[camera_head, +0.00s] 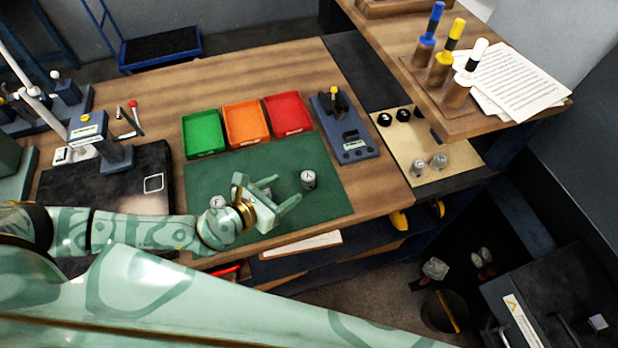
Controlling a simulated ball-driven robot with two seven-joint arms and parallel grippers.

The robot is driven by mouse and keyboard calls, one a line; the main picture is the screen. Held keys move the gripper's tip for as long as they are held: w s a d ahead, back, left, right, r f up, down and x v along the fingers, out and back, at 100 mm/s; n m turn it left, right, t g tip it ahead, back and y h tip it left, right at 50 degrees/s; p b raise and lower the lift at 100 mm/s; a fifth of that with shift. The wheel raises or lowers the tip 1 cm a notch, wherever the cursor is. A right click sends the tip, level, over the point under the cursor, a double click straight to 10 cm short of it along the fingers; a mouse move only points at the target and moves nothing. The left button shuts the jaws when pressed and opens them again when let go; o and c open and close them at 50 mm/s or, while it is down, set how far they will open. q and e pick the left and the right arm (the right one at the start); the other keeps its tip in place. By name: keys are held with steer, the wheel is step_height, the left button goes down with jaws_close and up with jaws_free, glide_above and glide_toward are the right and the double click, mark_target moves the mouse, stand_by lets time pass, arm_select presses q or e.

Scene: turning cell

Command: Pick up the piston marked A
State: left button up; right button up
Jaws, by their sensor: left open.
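A grey metal piston (308,180) stands on the green mat (215,177). Its top carries a dark mark that I cannot read. My left gripper (286,190) is open above the mat, its two fingers pointing right toward this piston. The fingertips look close to it but apart, with nothing between them. A second piston-like part (218,202) shows beside my left wrist, partly hidden by it. Two more pistons (418,166) (439,160) stand on the tan sheet to the right. I cannot tell which one is marked A. My right gripper is not in view.
Green (203,134), orange (245,124) and red (288,114) trays line the mat's back edge. A blue-grey gauge device (345,128) stands right of them. A wooden rack (440,85) with coloured-top handles is at upper right. The mat's front right is clear.

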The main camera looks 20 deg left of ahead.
mark_target(306, 177)
arm_select(q)
steer(key=x, duration=0.6)
steer(key=shift+w+d+f+b, duration=0.15)
steer(key=shift+w+f+b, duration=0.1)
steer(key=shift+w+b, duration=0.1)
steer(key=b+x, duration=0.1)
steer(key=x, duration=0.3)
steer(key=shift+w+d+f, duration=0.25)
steer(key=shift+s+r, duration=0.1)
steer(key=shift+c, duration=0.4)
steer(key=c, duration=1)
steer(key=shift+c, duration=0.2)
steer(key=shift+r, duration=0.1)
